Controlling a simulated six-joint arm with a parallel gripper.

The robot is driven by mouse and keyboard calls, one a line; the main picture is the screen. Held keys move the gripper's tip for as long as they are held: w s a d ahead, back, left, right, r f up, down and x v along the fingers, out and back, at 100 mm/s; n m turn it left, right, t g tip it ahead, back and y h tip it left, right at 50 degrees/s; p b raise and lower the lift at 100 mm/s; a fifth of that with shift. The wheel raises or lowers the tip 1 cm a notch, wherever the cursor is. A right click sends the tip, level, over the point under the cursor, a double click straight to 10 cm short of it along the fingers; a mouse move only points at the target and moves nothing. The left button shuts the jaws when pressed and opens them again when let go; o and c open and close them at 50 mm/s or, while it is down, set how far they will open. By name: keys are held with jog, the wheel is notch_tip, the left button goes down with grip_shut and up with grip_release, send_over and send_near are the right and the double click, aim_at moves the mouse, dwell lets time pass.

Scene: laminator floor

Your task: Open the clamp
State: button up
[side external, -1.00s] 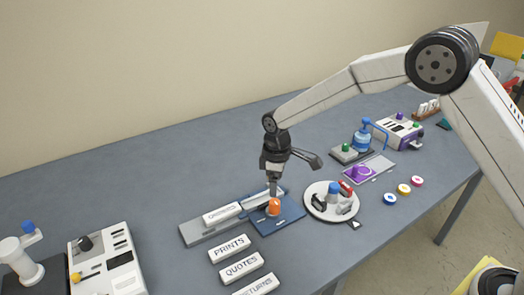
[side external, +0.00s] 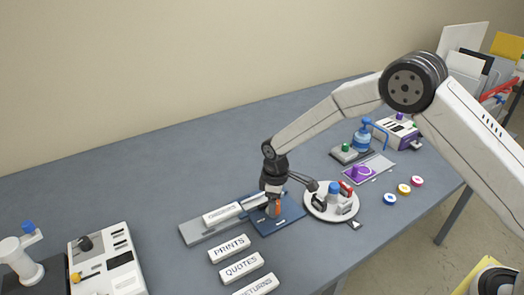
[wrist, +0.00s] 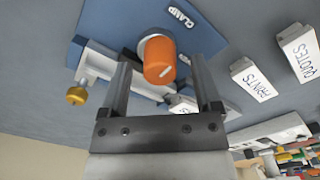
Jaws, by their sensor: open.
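The clamp is a blue plate (side external: 290,225) with an orange knob (wrist: 160,58) that has a white line on its face; the word CLAMP is printed on the plate in the wrist view. In the side view the knob is mostly hidden behind my gripper (side external: 274,207). A grey rail (side external: 200,231) beside the plate carries a white labelled block (side external: 222,213). In the wrist view my gripper (wrist: 160,80) is open, with one finger on each side of the orange knob. I cannot tell whether the fingers touch it.
White blocks PRINTS (side external: 229,249) and QUOTES (side external: 242,266) lie in front of the clamp. A round white tray (side external: 313,209) with several small items stands close on the right. A white panel box (side external: 105,262) is at left. The table behind is clear.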

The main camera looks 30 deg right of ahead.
jog(key=shift+f, duration=0.4)
grip_shut()
